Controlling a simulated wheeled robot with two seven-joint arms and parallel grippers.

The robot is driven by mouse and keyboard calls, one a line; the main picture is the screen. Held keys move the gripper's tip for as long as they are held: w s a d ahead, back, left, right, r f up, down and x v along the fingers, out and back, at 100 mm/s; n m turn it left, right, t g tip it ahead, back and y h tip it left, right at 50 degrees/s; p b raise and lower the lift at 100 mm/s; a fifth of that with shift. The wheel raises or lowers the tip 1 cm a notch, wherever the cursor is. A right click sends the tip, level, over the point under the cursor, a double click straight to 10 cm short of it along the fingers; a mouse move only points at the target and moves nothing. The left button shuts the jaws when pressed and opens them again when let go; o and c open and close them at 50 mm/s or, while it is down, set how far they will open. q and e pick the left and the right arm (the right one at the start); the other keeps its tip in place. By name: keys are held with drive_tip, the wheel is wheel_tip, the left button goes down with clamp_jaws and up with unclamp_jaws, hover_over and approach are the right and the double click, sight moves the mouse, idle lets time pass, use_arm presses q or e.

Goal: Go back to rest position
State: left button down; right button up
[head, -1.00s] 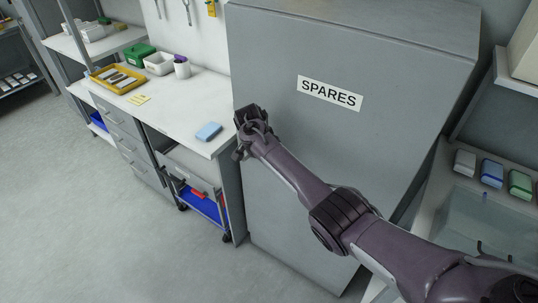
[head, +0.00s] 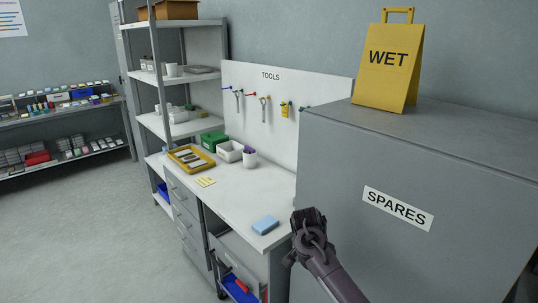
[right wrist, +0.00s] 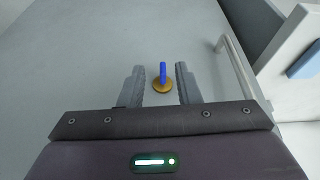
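My right gripper (head: 307,222) is at the left edge of the grey SPARES cabinet (head: 350,185), and its arm comes in from the lower right. In the right wrist view my gripper (right wrist: 159,80) has its two fingers apart with a gap between them. My left gripper is in neither view.
A white bench (head: 225,190) left of the cabinet holds a blue block (head: 265,225), a yellow tray (head: 190,158) and a green box (head: 213,141). A yellow WET sign (head: 388,70) stands on the cabinet. Floor at left is clear.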

drive_tip(key=s+a+f+n+y, duration=0.1)
drive_tip(key=s+f+n, duration=0.2)
drive_tip(key=s, duration=0.6)
drive_tip(key=s+a+f+n+y, duration=0.1)
drive_tip(key=s+f+n+y, duration=0.2)
drive_tip(key=s, duration=0.6)
drive_tip(key=s+d+r+n+t, duration=0.1)
drive_tip(key=s+d+r+n, duration=0.15)
drive_tip(key=s, duration=0.65)
drive_tip(key=s+d+r+n, duration=0.1)
drive_tip(key=s+r+n, duration=0.25)
drive_tip(key=s, duration=0.55)
wheel_tip(320, 180, down, 28)
drive_tip(key=s+g, duration=0.1)
drive_tip(key=s+d+f, duration=0.2)
drive_tip(key=s+f, duration=0.7)
drive_tip(key=s, duration=0.1)
drive_tip(key=s+d+f+g, duration=0.1)
drive_tip(key=s+f, duration=0.9)
drive_tip(key=shift+d+f+g+h, duration=0.3)
drive_tip(key=shift+d+h, duration=0.05)
drive_tip(key=shift+h, duration=0.05)
